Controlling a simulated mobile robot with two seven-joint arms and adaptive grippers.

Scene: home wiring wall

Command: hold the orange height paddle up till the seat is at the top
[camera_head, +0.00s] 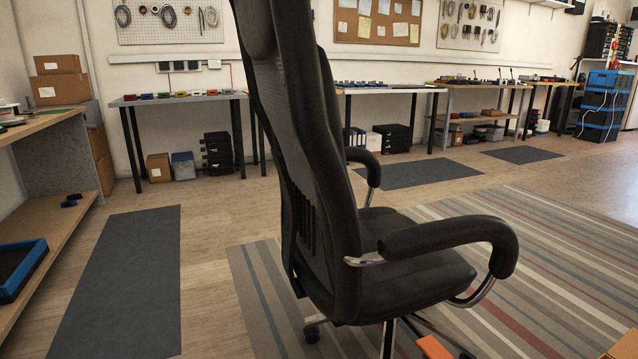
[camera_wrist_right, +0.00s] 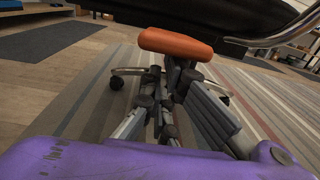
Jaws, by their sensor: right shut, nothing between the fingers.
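The black office chair's seat (camera_head: 425,277) is in the middle of the head view, with the tall backrest (camera_head: 300,140) toward me. The orange height paddle (camera_wrist_right: 175,44) sits just under the dark seat underside in the right wrist view. An orange piece, likely the same paddle, shows at the bottom of the head view (camera_head: 433,348). My right gripper (camera_wrist_right: 172,80) is shut and empty, its fingertips at the paddle's lower edge in the picture. I cannot tell whether they touch it. My left gripper is in neither view.
The chair's armrest (camera_head: 450,237) juts out to the right. The chair stands on a striped rug (camera_head: 540,250). A shelf with a blue tray (camera_head: 22,268) is at the left. Workbenches (camera_head: 180,98) line the far wall. Open floor lies between them and the chair.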

